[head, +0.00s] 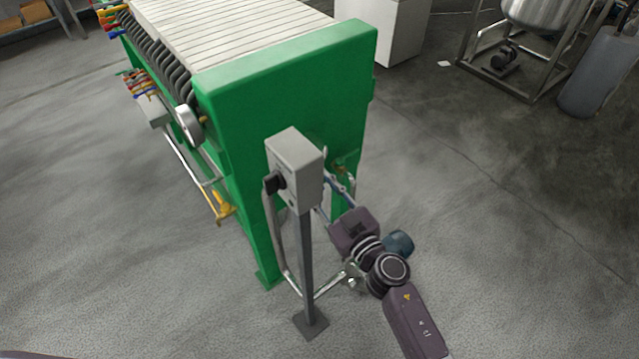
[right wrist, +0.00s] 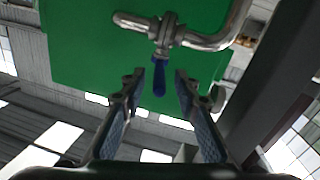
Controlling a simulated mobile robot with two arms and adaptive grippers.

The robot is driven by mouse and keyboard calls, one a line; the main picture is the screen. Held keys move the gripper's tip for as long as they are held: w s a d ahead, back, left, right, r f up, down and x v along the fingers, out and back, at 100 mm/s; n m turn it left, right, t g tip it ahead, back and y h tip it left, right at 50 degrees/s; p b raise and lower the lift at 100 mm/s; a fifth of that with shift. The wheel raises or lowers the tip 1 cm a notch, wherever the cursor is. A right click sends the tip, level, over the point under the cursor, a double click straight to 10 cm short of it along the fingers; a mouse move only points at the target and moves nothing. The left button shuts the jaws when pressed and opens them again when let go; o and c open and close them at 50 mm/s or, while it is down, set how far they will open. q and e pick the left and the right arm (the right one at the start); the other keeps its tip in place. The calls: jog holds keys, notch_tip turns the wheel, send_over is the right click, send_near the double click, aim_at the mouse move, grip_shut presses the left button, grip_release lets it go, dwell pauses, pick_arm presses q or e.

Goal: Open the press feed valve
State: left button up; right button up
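The press feed valve (right wrist: 165,38) sits in a silver pipe in front of the green press plate in the right wrist view. Its blue lever (right wrist: 159,78) hangs down from the valve body. My right gripper (right wrist: 159,84) is open, with one fingertip on each side of the lever and a visible gap to each. I cannot tell how deep the lever sits between the fingers. In the head view my right gripper (head: 328,192) reaches up behind the grey control box, which hides part of its fingers and the valve. My left gripper is not in view.
The grey control box (head: 296,170) on its post (head: 307,260) stands close beside my right gripper. The green filter press (head: 290,90) is just behind. A bent silver pipe (head: 280,255) runs low around the post. The floor (head: 490,230) to the right is clear.

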jog(key=v, duration=1.2)
